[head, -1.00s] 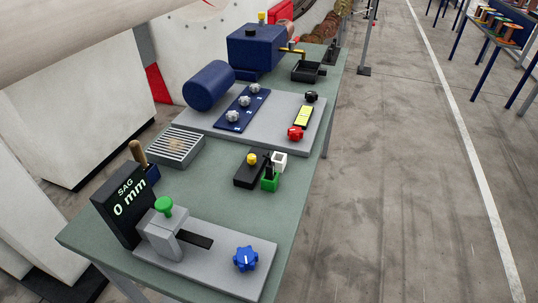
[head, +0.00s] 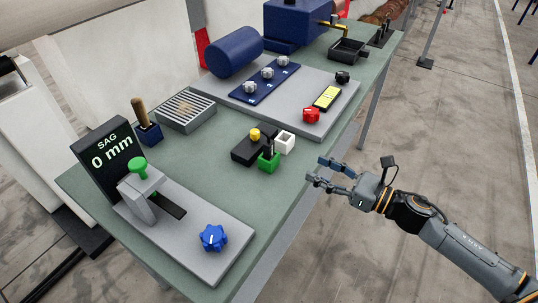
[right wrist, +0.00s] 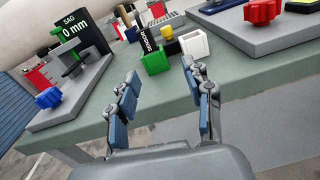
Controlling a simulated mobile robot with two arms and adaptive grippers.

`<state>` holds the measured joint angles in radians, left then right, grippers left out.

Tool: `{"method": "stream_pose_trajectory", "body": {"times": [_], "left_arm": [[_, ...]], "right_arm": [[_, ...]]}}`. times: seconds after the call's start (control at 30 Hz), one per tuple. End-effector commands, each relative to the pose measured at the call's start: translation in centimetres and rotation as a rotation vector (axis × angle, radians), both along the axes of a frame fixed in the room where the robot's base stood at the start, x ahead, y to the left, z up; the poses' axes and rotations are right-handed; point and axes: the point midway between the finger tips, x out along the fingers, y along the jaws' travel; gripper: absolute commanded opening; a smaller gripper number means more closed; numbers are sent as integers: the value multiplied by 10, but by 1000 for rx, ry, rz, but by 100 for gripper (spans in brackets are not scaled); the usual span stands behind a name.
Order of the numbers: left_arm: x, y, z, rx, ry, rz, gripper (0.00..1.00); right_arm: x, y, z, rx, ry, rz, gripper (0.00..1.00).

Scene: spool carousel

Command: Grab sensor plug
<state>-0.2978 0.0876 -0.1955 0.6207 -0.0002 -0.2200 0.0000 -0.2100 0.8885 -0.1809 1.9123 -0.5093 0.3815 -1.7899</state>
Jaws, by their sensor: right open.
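A small black upright piece (head: 268,146), which looks like the sensor plug, stands at a green block (head: 269,163) on the bench. In the right wrist view a black piece with white lettering (right wrist: 148,40) rises from the green block (right wrist: 155,63); the full word is hard to read. A white open box (head: 285,143) and a black block (head: 243,150) with a yellow knob (head: 255,134) stand beside it. My right gripper (head: 320,170) is open and empty near the bench's right edge, apart from the green block. My left gripper is not in view.
The green bench (head: 190,155) carries a gauge reading SAG 0 mm (head: 108,158), a blue knob (head: 212,238), a slatted grey box (head: 187,110) and a plate with a red knob (head: 311,115).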

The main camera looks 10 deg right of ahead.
Motion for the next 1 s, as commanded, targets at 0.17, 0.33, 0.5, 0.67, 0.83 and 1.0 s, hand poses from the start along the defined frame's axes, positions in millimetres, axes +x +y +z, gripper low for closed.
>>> {"method": "stream_pose_trajectory", "body": {"times": [0.17, 0.33, 0.5, 0.67, 0.83, 1.0], "left_arm": [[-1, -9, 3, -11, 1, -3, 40], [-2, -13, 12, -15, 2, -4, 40], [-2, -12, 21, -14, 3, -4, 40], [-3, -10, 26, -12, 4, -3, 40], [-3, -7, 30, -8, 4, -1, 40], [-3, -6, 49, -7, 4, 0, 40]], "right_arm": [[1, 17, 14, -47, -64, 41, 51], [20, 34, 16, -46, -62, 39, 51], [39, 53, 16, -43, -60, 38, 51], [52, 66, 14, -43, -59, 37, 51], [58, 73, 14, -44, -58, 37, 51], [72, 93, 23, -43, -58, 36, 51]]}}
